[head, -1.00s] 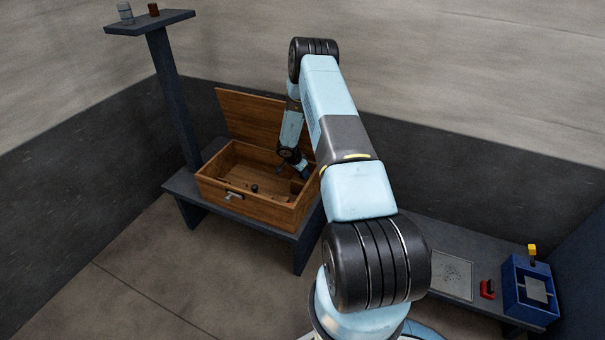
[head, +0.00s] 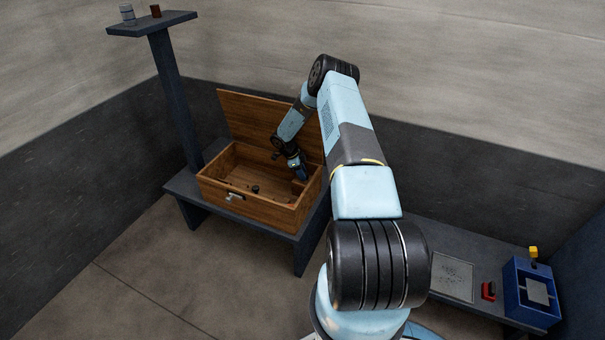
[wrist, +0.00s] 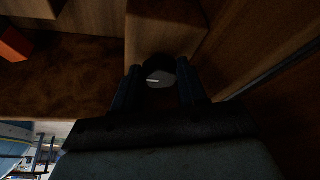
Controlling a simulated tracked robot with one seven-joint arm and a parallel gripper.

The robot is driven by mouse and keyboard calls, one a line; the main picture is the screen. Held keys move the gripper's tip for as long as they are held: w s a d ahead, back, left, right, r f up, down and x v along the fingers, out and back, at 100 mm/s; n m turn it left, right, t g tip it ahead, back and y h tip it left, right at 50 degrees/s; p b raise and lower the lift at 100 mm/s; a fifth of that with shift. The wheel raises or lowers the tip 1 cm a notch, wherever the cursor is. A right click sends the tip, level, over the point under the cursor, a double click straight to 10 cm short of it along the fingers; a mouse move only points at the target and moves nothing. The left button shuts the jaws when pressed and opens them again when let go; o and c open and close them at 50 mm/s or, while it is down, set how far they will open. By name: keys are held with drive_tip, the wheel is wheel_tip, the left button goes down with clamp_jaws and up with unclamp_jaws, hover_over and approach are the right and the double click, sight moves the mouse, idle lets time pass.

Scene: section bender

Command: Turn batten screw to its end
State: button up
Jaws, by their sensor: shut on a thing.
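The batten screw (wrist: 159,72) shows in the wrist view as a dark round head with a small pale mark, against a wooden block that looks like the batten (wrist: 160,28). My gripper (wrist: 160,80) has one finger on each side of the head and is shut on it. In the head view my gripper (head: 303,176) reaches down into the right end of the open wooden box (head: 250,205). The screw is hidden there by my gripper, and its shank is not visible in either view.
The box's raised lid (head: 260,122) stands behind my gripper, and its walls are close around it. A small dark knob (head: 255,188) lies on the box floor. A blue container (head: 530,300) and a red item (head: 488,290) sit on the right bench.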

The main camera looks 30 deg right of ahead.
drive_tip(key=shift+w+a+r+m, duration=0.1)
drive_tip(key=shift+w+r+m, duration=0.1)
drive_tip(key=shift+w+m, duration=0.15)
idle(0.3)
drive_tip(key=o, duration=0.7)
drive_tip(key=shift+o, duration=0.5)
drive_tip(key=shift+s+f, duration=0.1)
drive_tip(key=shift+r, duration=0.45)
drive_tip(key=shift+w+a+r, duration=0.3)
drive_tip(key=shift+a+r, duration=0.1)
drive_tip(key=shift+r, duration=0.1)
drive_tip(key=shift+w+a+r, duration=0.25)
drive_tip(key=shift+a+r, duration=0.1)
drive_tip(key=shift+r, duration=0.1)
drive_tip(key=w+a, duration=0.5)
drive_tip(key=a, duration=0.4)
drive_tip(key=shift+w+a, duration=0.35)
drive_tip(key=shift+w, duration=0.05)
drive_tip(key=shift+f, duration=0.1)
